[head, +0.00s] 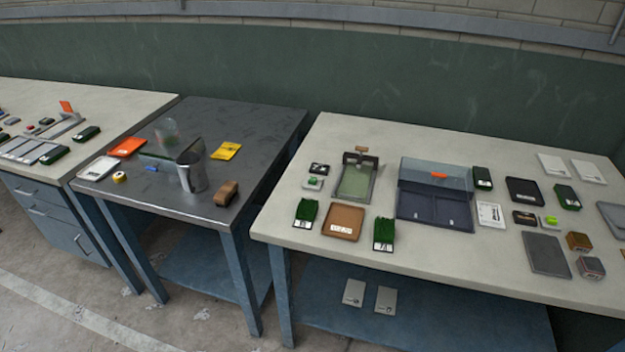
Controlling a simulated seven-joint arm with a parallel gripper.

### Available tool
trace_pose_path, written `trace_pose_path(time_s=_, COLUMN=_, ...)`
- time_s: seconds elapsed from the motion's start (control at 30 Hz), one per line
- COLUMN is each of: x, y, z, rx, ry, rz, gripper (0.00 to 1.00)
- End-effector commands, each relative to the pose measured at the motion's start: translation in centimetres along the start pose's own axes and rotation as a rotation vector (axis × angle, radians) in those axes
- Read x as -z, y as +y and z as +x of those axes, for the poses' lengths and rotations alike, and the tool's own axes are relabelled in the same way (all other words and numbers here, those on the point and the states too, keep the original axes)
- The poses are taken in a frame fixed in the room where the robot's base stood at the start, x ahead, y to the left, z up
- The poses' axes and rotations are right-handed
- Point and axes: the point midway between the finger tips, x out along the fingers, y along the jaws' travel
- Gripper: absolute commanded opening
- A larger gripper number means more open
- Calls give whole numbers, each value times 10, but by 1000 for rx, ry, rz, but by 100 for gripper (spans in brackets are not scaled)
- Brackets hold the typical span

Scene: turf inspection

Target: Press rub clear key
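No label reading "rub clear" is legible, so I cannot tell which key it is. A small pale unit with a green top (313,183) sits on the right bench, left of a framed green tray (356,181). Another small unit with a bright green top (549,221) sits farther right on the same bench, beside a dark labelled block (524,218). A small red button-like piece (31,130) lies on the far left bench among small parts. My gripper is not in view.
The pale right bench (300,240) holds turf samples, a brown tray (343,222), a clear-lidded dark case (435,208) and grey plates. The dark middle bench (250,125) holds a metal cup (192,172) and a yellow packet (226,151). Gaps separate the benches.

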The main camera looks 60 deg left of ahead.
Motion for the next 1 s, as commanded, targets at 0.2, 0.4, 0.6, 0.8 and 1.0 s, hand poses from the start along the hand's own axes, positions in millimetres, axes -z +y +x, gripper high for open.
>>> trace_pose_path(time_s=0.2, x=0, y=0, z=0, rx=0, ry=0, rz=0, gripper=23)
trace_pose_path(time_s=0.4, x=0, y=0, z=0, rx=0, ry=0, rz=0, gripper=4)
trace_pose_path(time_s=0.6, x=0, y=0, z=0, rx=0, ry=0, rz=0, gripper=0)
trace_pose_path(time_s=0.8, x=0, y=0, z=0, rx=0, ry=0, rz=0, gripper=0)
trace_pose_path(time_s=1.0, x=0, y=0, z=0, rx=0, ry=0, rz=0, gripper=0)
